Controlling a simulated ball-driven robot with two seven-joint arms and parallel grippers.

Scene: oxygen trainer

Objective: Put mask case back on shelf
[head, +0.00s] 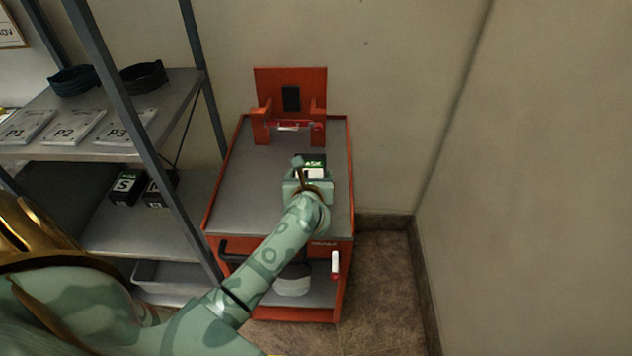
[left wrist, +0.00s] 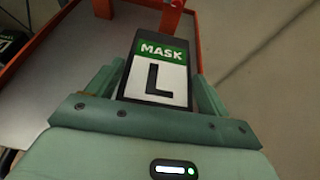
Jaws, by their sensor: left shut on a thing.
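The mask case (head: 313,161) is a black box with a green and white label; in the left wrist view the case (left wrist: 160,72) reads "MASK L". My left gripper (head: 308,180) is shut on it, with one finger on each side. The case is over the grey top of the red cart (head: 240,190); I cannot tell whether it touches the top. The grey metal shelf (head: 110,236) stands at the left. On its middle level sit two more black cases, one marked S (head: 124,187) and another (head: 160,189) partly hidden by a post. My right gripper is not in view.
The shelf's upper level holds flat plates P1 (head: 25,127), P2 (head: 72,126), P3 (head: 125,125) and dark coiled hoses (head: 143,77). A shelf post (head: 150,145) stands between cart and cases. A red bracket (head: 290,92) rises at the cart's back. Walls close the right side.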

